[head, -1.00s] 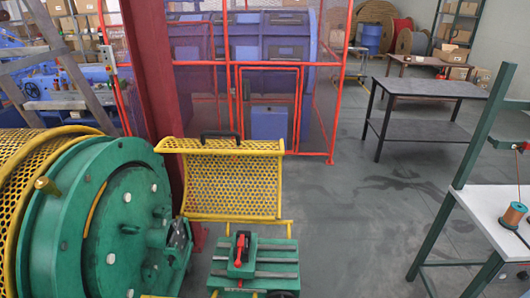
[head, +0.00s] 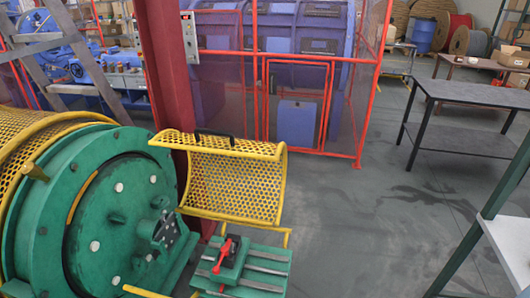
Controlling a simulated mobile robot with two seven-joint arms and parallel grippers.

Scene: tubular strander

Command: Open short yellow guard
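The short yellow guard (head: 236,182) is a curved perforated yellow panel in a yellow tube frame, in the middle of the head view. Its black handle (head: 213,135) is on its top edge. The guard stands raised behind a green slotted block (head: 245,270) with a red lever (head: 222,256). It is beside the large green drum (head: 110,220). Neither of my grippers is in view.
A longer yellow perforated guard (head: 40,150) covers the drum's left side. A dark red column (head: 165,70) rises behind the short guard. A red-framed mesh fence (head: 300,90) stands behind. A dark table (head: 470,95) is at right. The grey floor between is clear.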

